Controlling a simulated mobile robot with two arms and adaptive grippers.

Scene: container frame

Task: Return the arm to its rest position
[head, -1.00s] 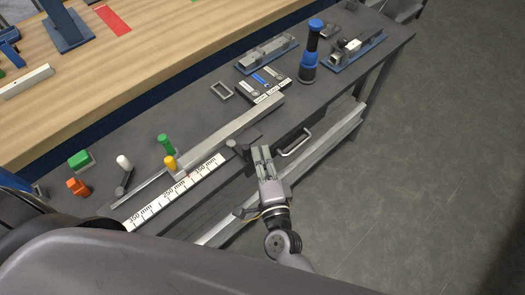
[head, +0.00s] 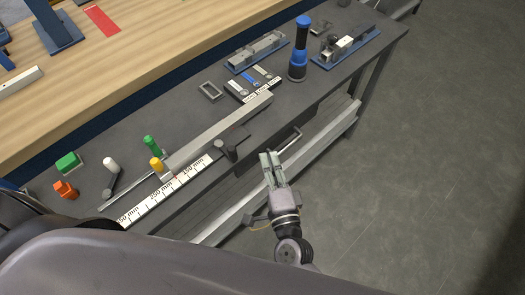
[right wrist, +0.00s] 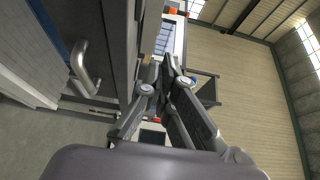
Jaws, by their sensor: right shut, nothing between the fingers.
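My right gripper (head: 271,160) is in the head view, in front of the dark workbench's (head: 85,135) front edge, beside the drawer handle. It is shut and empty. It also shows in the right wrist view (right wrist: 170,62), its fingers together and pointing up in the picture, with the bench front to their left. My right arm comes in from the bottom of the head view. My left gripper is not in view.
A silver drawer handle (head: 290,140) sticks out near the right gripper and shows in the right wrist view (right wrist: 84,68). A metal rail (head: 330,134) runs below the benchtop. A measuring stop with a ruler (head: 165,192) lies along the front edge. Open floor (head: 430,190) is at the right.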

